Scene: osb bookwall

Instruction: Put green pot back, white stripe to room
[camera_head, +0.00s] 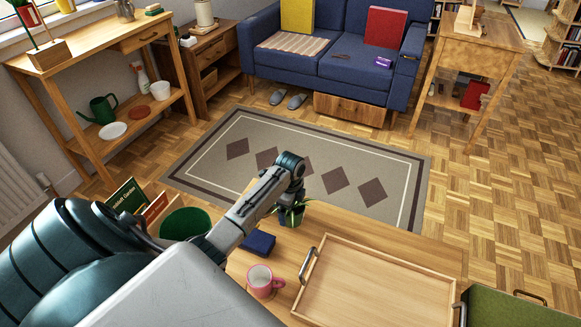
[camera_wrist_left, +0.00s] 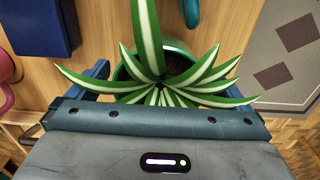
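The green pot (camera_head: 291,216) holds a plant with green leaves striped white. It stands at the far left part of the wooden table (camera_head: 425,248). In the left wrist view the striped leaves (camera_wrist_left: 160,95) spread over the pot's green rim (camera_wrist_left: 122,72) and hide much of it. My left gripper (camera_head: 291,192) is right at the plant, reaching down over it. In the wrist view, blue finger parts show on both sides of the pot, behind leaves. I cannot tell whether they touch the pot. My right gripper is not in view.
On the table are a dark blue book (camera_head: 258,243), a pink mug (camera_head: 263,281) and a wooden tray (camera_head: 375,290) with handles. A green box (camera_head: 510,308) is at the lower right. A green bucket (camera_head: 186,222) stands left of the table. The rug (camera_head: 240,130) beyond is clear.

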